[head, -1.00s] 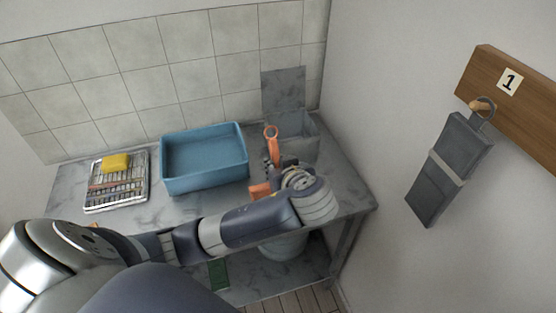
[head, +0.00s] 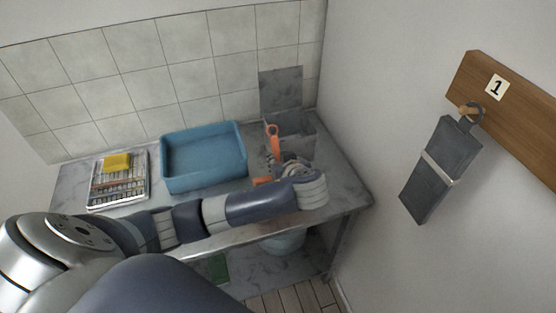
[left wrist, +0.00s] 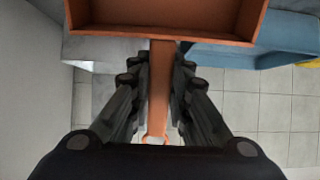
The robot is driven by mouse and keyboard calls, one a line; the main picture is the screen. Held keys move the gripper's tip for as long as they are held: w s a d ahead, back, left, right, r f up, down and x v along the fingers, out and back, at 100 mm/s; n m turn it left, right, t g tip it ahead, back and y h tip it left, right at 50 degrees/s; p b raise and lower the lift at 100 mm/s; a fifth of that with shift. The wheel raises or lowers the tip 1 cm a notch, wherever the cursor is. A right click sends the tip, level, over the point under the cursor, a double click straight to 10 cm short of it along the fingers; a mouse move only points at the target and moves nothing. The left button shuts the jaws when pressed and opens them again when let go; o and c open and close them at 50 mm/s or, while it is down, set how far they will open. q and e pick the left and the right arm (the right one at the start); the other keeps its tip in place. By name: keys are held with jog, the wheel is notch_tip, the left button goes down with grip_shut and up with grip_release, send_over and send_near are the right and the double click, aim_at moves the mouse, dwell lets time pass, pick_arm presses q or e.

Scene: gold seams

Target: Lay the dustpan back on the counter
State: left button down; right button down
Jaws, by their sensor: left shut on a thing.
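The orange dustpan (head: 274,142) is in my left gripper, over the right part of the grey stone counter (head: 325,190). In the head view its handle, with a ring at the end, points up towards the wall, and my wrist hides most of its pan. In the left wrist view, the fingers of my left gripper (left wrist: 158,68) are shut on the handle (left wrist: 158,88); the pan (left wrist: 160,14) lies beyond them. I cannot tell whether the dustpan touches the counter. My right gripper is not in view.
A blue basin (head: 203,185) stands left of the dustpan. A grey open-lidded bin (head: 300,142) stands behind it at the back right. A rack (head: 120,192) with a yellow sponge (head: 116,161) is at the left. A grey cloth (head: 440,170) hangs on a wall peg.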

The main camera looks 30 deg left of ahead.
pick_arm(q)
jog(key=c, duration=1.6)
grip_release()
jog(key=shift+o, duration=0.4)
jog(key=v, duration=1.2)
jog(key=shift+s, duration=0.1)
